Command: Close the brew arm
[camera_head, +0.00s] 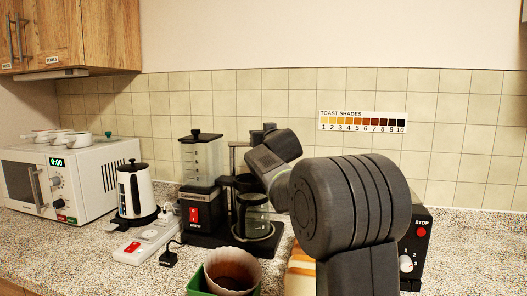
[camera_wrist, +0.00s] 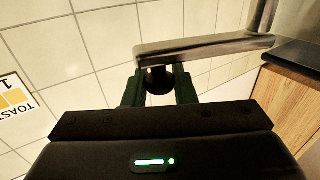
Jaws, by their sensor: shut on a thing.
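The brew arm (camera_wrist: 205,46) shows in the wrist view as a grey metal bar joined to an upright post at the right. A dark round knob (camera_wrist: 159,80) hangs under its left end. My gripper (camera_wrist: 160,90) has its two fingers on either side of this knob and is shut on it. In the head view, the coffee maker (camera_head: 202,208) has a clear tank, a red switch and a glass carafe (camera_head: 253,217). My gripper (camera_head: 262,158) is over the carafe side there. My own arm hides much of the grip and the brew arm.
A power strip (camera_head: 145,240) and white kettle (camera_head: 134,190) stand left of the coffee maker, with the microwave (camera_head: 75,183) beyond. A green box with a paper filter (camera_head: 231,268) and bread (camera_head: 301,268) lie in front. A black toaster (camera_head: 421,240) is at right, partly hidden.

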